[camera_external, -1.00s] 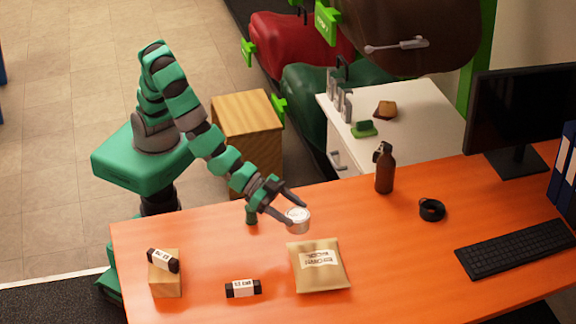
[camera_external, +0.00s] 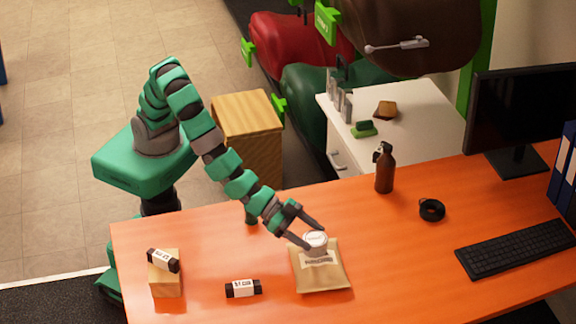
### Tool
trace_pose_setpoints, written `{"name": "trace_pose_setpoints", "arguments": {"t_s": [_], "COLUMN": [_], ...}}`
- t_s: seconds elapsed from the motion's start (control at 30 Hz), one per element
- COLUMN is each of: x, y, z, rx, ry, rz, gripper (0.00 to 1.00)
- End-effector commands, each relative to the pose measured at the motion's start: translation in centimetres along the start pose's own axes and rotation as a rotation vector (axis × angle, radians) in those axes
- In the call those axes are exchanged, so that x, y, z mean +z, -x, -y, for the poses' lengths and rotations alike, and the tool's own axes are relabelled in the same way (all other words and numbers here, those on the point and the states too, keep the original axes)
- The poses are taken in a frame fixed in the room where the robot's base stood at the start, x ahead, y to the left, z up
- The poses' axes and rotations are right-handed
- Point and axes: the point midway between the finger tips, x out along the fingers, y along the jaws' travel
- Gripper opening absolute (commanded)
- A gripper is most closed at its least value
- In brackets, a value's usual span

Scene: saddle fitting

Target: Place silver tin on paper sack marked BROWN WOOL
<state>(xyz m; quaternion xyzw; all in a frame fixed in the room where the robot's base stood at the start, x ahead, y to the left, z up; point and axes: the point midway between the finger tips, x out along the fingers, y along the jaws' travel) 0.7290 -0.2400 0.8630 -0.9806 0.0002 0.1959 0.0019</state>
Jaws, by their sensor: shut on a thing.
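The silver tin (camera_external: 316,243) is small and round with a pale lid. My gripper (camera_external: 314,238) is shut on it, with its dark fingers on either side. The tin is over the upper part of the paper sack (camera_external: 322,279), a tan packet lying flat on the orange desk.
A black roll with a white label (camera_external: 243,289) lies left of the sack. Another (camera_external: 163,260) rests on a wooden block (camera_external: 166,284). A brown bottle (camera_external: 384,168), a black strap coil (camera_external: 431,210) and a keyboard (camera_external: 517,248) are to the right. The desk between sack and keyboard is clear.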

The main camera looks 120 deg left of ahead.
Motion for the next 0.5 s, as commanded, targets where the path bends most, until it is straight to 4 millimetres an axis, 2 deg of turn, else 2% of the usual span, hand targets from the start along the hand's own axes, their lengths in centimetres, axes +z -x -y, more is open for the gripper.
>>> {"name": "trace_pose_setpoints", "arguments": {"t_s": [0.23,0.27,0.33,0.5], "x": [0.03,0.07,0.04,0.04], "y": [-0.02,-0.04,-0.02,-0.02], "z": [-0.02,-0.02,-0.01,-0.01], "rx": [0.000,0.000,0.000,0.000], "ry": [0.001,0.001,0.001,0.001], "rz": [-0.001,-0.001,-0.001,-0.001], "gripper": [0.36,0.66,0.85,0.85]}}
